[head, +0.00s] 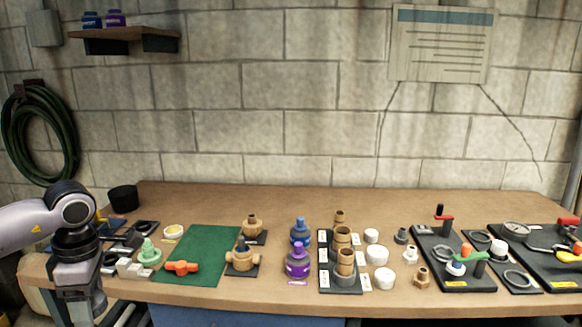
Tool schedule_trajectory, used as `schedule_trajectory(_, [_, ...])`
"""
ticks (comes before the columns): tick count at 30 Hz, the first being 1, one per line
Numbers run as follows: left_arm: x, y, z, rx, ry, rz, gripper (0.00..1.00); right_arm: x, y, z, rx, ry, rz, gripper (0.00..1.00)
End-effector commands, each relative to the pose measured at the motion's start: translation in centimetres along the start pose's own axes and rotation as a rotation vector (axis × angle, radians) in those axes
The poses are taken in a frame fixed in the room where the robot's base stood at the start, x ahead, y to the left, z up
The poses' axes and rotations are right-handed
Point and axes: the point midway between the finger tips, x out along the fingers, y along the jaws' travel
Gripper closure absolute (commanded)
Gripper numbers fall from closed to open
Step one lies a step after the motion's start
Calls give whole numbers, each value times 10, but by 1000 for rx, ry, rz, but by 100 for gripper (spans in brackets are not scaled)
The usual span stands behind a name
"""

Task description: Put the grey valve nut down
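A small grey nut-like fitting (401,236) stands on the bench right of the white caps; I cannot tell for sure that it is the grey valve nut. My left arm comes in from the left, and its gripper (82,305) points down at the bench's front left edge. Its fingertips are dark and partly cut off by the lower frame edge, so I cannot see whether they are open or hold anything. My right gripper is not in view.
A green mat (205,250) bears an orange handle (182,267). Brass valves (243,258), blue and purple bottles (298,262), white caps (378,255) and black boards with fittings (437,245) crowd the front.

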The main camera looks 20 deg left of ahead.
Motion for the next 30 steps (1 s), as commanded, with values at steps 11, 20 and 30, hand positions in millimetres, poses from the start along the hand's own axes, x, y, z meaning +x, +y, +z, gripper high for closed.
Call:
schedule_trajectory(11, [10, -32, 102, 900, -3, 111, 70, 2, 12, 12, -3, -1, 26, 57])
schedule_trajectory(20, [10, -70, 170, 1592, -2, 195, 70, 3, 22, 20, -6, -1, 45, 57])
schedule_trajectory(30, [6, -104, 214, 2093, 1, 256, 70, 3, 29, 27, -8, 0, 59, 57])
